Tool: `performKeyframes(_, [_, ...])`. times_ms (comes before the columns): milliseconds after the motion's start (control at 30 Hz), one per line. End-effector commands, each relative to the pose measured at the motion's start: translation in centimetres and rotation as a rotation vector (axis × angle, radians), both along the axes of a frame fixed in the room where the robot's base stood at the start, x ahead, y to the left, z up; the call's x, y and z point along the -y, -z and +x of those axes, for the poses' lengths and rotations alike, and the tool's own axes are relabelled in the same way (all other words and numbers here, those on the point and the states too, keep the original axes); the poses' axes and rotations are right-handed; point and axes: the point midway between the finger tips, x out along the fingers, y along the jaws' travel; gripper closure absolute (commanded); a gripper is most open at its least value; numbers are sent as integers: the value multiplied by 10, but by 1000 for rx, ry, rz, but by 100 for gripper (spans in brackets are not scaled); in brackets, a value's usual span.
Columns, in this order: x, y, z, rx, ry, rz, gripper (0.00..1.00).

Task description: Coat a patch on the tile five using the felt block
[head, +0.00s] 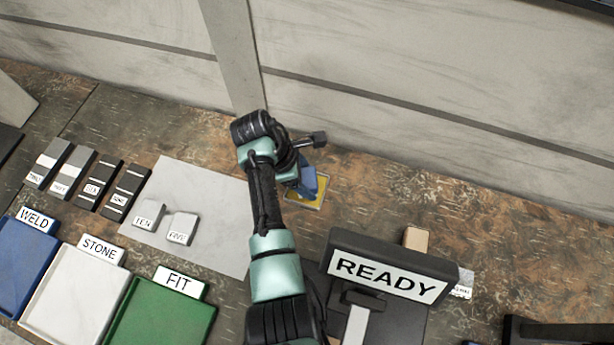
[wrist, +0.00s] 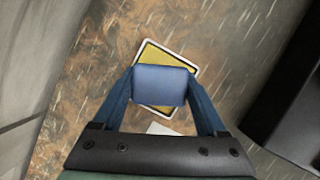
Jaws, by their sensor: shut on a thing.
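The felt block (wrist: 160,86) is a blue-grey block between my fingertips in the wrist view. My gripper (wrist: 160,88) is shut on it, one blue finger on each side. In the head view my gripper (head: 310,183) is over a yellow pad with a pale rim (head: 321,198). The pad also shows beneath the block in the wrist view (wrist: 155,57); I cannot tell whether they touch. Tile five (head: 182,228) is a small grey tile whose label appears to read FIVE. It lies on a pale grey sheet (head: 180,185), left of my arm.
Another grey tile (head: 149,214), labelled TEN, lies left of tile five. Several labelled dark and grey blocks (head: 85,180) stand farther left. Blue, white and green trays (head: 160,315) are at the front left. A READY sign (head: 388,277) stands right of my arm. A wall runs behind.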

Motion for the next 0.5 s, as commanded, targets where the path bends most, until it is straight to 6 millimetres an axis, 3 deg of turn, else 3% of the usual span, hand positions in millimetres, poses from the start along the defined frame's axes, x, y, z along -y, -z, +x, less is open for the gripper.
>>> performKeyframes(500, [0,4,0,0,0,0,70])
